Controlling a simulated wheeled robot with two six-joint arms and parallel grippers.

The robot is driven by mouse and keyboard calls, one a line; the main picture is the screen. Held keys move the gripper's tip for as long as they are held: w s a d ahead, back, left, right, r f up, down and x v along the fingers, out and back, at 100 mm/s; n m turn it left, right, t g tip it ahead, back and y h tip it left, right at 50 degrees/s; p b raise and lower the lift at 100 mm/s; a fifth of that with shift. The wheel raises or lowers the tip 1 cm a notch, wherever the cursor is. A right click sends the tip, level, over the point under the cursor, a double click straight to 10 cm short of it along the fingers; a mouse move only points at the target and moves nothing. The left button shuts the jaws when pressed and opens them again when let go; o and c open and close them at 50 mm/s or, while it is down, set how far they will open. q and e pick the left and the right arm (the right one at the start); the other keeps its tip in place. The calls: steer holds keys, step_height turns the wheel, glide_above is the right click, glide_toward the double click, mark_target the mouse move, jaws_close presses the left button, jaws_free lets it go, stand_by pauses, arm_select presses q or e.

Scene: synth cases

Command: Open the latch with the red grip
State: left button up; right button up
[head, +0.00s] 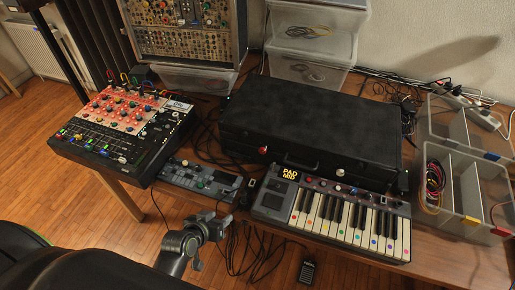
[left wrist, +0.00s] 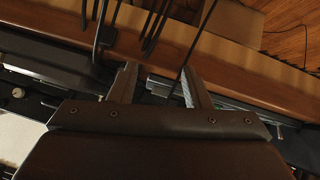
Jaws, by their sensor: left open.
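A closed black case (head: 312,125) lies on the desk at the back. On its front face are a latch with a red grip (head: 263,150), at the left, and a latch with a pale grip (head: 340,172), further right. A dark handle (head: 300,165) sits between them. My left gripper (head: 222,222) is in front of the desk edge, left of the keyboard, and well apart from the red latch. Its two fingers stand apart with nothing between them in the left wrist view (left wrist: 158,88). The latches cannot be made out there. My right gripper is not in view.
A keyboard (head: 345,217) stands close in front of the case. A small grey device (head: 200,177) and a red-and-black mixer (head: 125,127) are to the left. Clear bins (head: 465,180) stand at the right. Black cables (head: 255,255) hang over the desk's front edge.

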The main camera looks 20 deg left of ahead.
arm_select(q)
steer(key=w+d+r+t+h+p, duration=0.1)
steer(key=w+d+r+t, duration=0.1)
steer(key=r, duration=0.6)
steer(key=w+d+r+t+p, duration=0.1)
steer(key=w+r+t, duration=0.1)
steer(key=r, duration=0.6)
steer(key=p, duration=0.1)
glide_toward(262, 151)
steer(key=x, duration=0.6)
steer(key=shift+w+f, duration=0.15)
steer(key=shift+w, duration=0.15)
steer(key=shift+x, duration=0.75)
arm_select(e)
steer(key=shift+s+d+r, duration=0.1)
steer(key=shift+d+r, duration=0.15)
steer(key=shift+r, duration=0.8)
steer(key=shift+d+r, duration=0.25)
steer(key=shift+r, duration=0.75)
arm_select(q)
jaws_close()
steer(key=shift+f, duration=0.1)
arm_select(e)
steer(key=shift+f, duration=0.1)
